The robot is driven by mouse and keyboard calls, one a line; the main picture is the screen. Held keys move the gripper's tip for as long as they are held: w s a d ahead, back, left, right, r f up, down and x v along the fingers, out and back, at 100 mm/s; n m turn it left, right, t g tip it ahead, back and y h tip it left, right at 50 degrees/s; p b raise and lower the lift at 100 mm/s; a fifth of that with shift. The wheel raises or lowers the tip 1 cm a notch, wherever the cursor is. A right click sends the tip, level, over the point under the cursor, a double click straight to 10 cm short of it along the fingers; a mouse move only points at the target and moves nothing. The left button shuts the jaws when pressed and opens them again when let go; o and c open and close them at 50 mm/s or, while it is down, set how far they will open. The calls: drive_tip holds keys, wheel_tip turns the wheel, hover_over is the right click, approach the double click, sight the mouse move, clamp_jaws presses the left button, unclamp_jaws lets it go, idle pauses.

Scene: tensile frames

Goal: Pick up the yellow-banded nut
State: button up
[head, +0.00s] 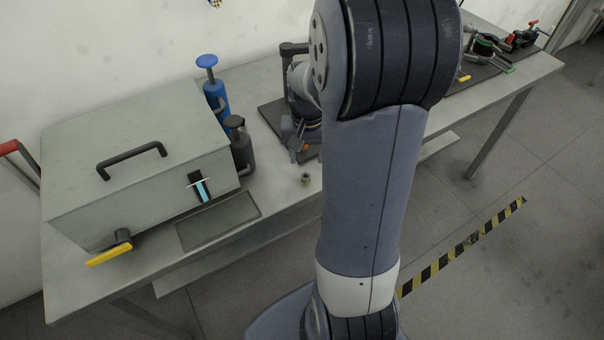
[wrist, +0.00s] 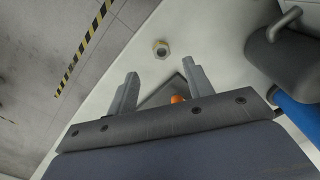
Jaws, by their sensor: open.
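The yellow-banded nut (wrist: 162,48) shows in the wrist view as a small ring with a dark hole and a yellowish edge, flat on the pale bench top. It lies just beyond my fingertips, in line with the space between them. In the head view the nut (head: 306,180) is a small shape near the bench's front edge, left of my arm. My gripper (wrist: 161,72) is open, with two grey fingers apart and nothing held between them. In the head view my arm hides much of the bench, and the fingers are hard to make out.
A grey box (head: 130,150) with a black handle stands at left, a dark plate (head: 218,222) before it. A blue-topped cylinder (head: 214,92) and a dark cylinder (head: 240,145) stand beside it. Tools (head: 488,45) lie far right. Bench around the nut is clear.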

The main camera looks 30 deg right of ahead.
sight(306, 173)
drive_tip(key=shift+a+f+p, duration=0.1)
drive_tip(key=shift+f+p, duration=0.25)
drive_tip(key=shift+f, duration=3.4)
drive_tip(key=shift+c, duration=0.6)
drive_tip(key=c, duration=0.9)
drive_tip(key=shift+c, duration=0.2)
